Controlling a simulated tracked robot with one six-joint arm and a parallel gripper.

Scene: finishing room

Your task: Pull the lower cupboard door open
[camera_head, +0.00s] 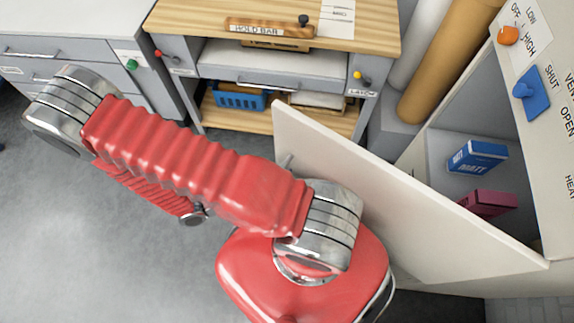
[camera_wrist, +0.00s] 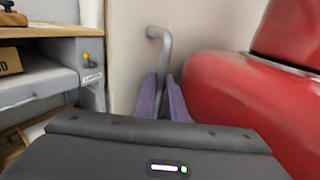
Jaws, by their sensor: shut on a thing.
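The lower cupboard door (camera_head: 400,205) is a pale panel standing well open, swung out from the cupboard at the right of the head view. In the wrist view the door (camera_wrist: 210,30) fills the upper middle. Its grey bar handle (camera_wrist: 164,50) runs down to my gripper (camera_wrist: 166,95), whose two purple fingers are shut on it. In the head view my red arm hides most of the handle and the gripper.
Inside the open cupboard are a blue box (camera_head: 478,157) marked MATT and a dark pink box (camera_head: 488,203). A wooden-topped bench (camera_head: 370,25) with a blue basket (camera_head: 240,97) on its shelf stands behind the door. Grey floor (camera_head: 120,240) is clear at the left.

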